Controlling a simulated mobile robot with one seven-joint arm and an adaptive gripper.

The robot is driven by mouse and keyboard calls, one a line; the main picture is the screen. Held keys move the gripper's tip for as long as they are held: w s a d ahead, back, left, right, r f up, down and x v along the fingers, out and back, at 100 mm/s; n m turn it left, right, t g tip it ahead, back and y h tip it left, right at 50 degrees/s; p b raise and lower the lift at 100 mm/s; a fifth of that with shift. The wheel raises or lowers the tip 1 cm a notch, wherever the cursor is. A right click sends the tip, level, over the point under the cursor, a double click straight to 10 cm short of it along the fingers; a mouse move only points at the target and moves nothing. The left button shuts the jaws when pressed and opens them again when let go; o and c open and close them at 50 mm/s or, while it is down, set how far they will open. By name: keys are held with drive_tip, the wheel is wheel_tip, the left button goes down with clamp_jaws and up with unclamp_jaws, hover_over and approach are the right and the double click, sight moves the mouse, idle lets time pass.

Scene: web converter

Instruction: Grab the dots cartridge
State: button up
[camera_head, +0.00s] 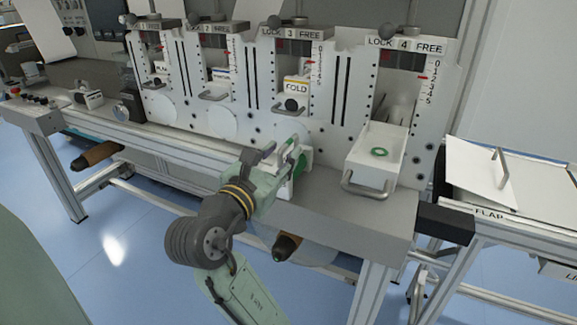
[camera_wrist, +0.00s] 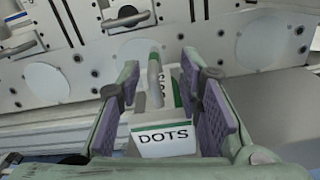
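The dots cartridge is a white block with green edges and a grey bar handle. Its DOTS label faces me in the wrist view (camera_wrist: 165,143). In the head view, it (camera_head: 301,160) stands on the bench ledge, partly hidden by my gripper (camera_head: 280,158). In the wrist view, my gripper (camera_wrist: 168,100) is open, with purple-padded fingers on both sides of the cartridge and its handle. The fingers look spread apart, and I cannot tell whether either touches the cartridge.
The FOLD cartridge (camera_head: 296,89) sits in slot 3 behind. An open white drawer (camera_head: 367,178) holding a green ring (camera_head: 379,152) juts out at slot 4, right of my gripper. The FLAP table (camera_head: 520,218) stands further right. Grey ledge lies bare between the cartridge and the drawer.

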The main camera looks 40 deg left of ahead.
sight(288, 141)
drive_tip(key=shift+a+p+x, duration=0.2)
drive_tip(key=shift+p+x, duration=0.15)
drive_tip(key=shift+x, duration=1)
drive_tip(key=shift+a+p+x, duration=0.2)
drive_tip(key=shift+p+x, duration=0.1)
drive_tip(key=shift+x, duration=1)
drive_tip(key=shift+s+f, duration=0.1)
drive_tip(key=shift+c, duration=0.5)
clamp_jaws()
